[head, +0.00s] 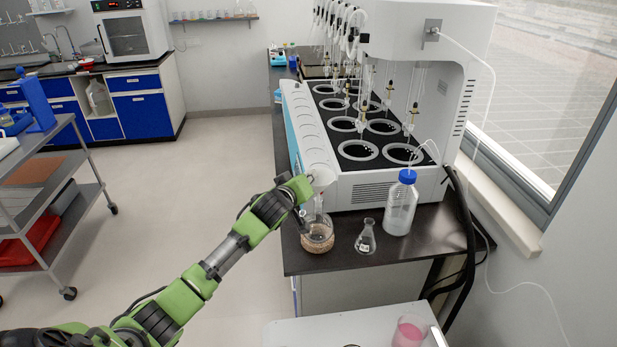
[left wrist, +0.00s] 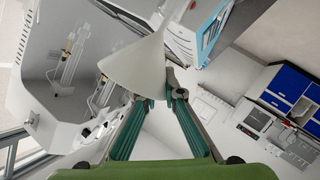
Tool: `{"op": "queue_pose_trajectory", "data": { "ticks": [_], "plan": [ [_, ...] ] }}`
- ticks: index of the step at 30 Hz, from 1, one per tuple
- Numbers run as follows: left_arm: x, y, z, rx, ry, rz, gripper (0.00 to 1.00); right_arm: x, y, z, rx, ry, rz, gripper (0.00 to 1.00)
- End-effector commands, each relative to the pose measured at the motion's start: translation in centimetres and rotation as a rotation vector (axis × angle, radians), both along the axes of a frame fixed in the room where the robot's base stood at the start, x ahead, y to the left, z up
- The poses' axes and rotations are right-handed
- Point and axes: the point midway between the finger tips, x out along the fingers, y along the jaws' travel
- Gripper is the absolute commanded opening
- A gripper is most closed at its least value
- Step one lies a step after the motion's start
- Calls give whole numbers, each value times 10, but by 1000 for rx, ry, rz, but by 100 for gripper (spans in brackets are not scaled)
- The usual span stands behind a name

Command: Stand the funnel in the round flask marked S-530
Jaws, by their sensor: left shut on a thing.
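My left gripper (head: 306,190) is shut on a white funnel (head: 322,175) near the front left corner of the large white machine. In the left wrist view the funnel (left wrist: 135,68) is a wide cone between the green fingers (left wrist: 156,92), its narrow stem pointing to the upper right. A round glass flask (head: 318,236) with brownish contents stands on the dark bench below the gripper. Its neck is partly hidden by the gripper, and no marking is readable. I cannot tell whether the stem touches the neck. My right gripper is not in view.
A small conical flask (head: 366,238) and a blue-capped bottle (head: 401,204) with a tube stand right of the round flask. The white machine (head: 395,185) stands close behind. A beaker of pink liquid (head: 409,332) is at the bottom right.

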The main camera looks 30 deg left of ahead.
Motion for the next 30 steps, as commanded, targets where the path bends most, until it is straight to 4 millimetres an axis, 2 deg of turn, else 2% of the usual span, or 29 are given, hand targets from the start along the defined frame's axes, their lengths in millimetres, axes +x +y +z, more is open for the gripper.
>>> {"op": "queue_pose_trajectory", "data": {
  "ticks": [30],
  "plan": [
    [0,0,-21,0,0,0,0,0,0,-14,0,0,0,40]
  ]
}}
